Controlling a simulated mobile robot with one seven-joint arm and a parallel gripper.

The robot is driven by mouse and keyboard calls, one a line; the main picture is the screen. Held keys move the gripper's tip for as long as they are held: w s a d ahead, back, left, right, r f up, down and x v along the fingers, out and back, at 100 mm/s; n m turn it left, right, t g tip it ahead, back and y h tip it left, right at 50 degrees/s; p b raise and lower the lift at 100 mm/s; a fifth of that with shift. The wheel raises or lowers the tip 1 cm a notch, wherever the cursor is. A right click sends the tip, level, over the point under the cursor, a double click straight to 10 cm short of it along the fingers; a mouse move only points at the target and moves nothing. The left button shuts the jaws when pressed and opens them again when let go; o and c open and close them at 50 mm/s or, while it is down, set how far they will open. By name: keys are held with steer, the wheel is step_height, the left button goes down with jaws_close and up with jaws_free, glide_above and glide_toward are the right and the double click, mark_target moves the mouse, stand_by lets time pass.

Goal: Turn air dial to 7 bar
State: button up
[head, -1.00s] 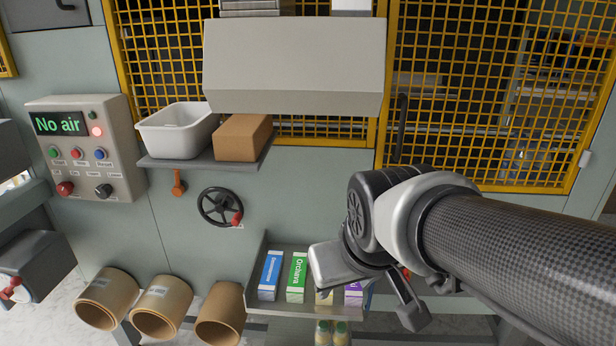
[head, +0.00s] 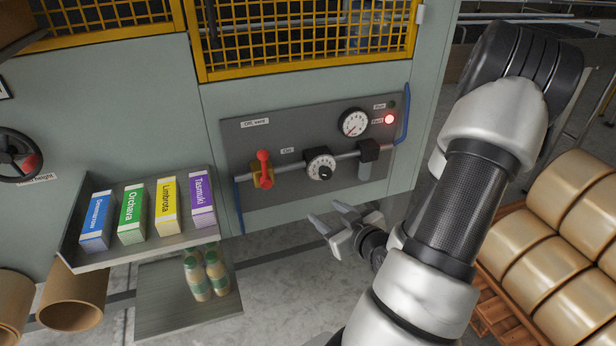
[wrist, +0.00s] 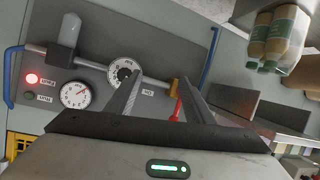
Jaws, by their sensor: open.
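The air dial (head: 320,166) is a round white-faced knob with a dark centre, set on the pipe of the grey air panel (head: 240,140). It also shows in the wrist view (wrist: 124,70), just beyond my fingers. The round pressure gauge (head: 353,122) sits above and right of the dial, its needle at the lower left; the wrist view shows the gauge (wrist: 76,94) too. A red-handled valve (head: 264,170) is on the pipe left of the dial. My gripper (head: 334,224) is open and empty, below the dial and apart from it.
A red lamp (head: 389,119) is lit at the panel's right. Blue pipes (head: 402,115) flank the panel. A shelf (head: 135,252) of coloured cartons stands left, with bottles (head: 207,276) below. Stacked tan rolls (head: 535,240) are at right.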

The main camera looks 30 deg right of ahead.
steer(key=s+d+m+t+h+b, duration=0.2)
steer(key=s+d+m+t+h, duration=0.15)
steer(key=s, duration=0.25)
steer(key=b, duration=0.4)
glide_toward(327, 176)
steer(key=shift+y, duration=0.25)
steer(key=x, duration=0.9)
steer(key=shift+w+d, duration=0.1)
steer(key=shift+d, duration=0.1)
steer(key=c, duration=1)
steer(key=shift+c, duration=0.2)
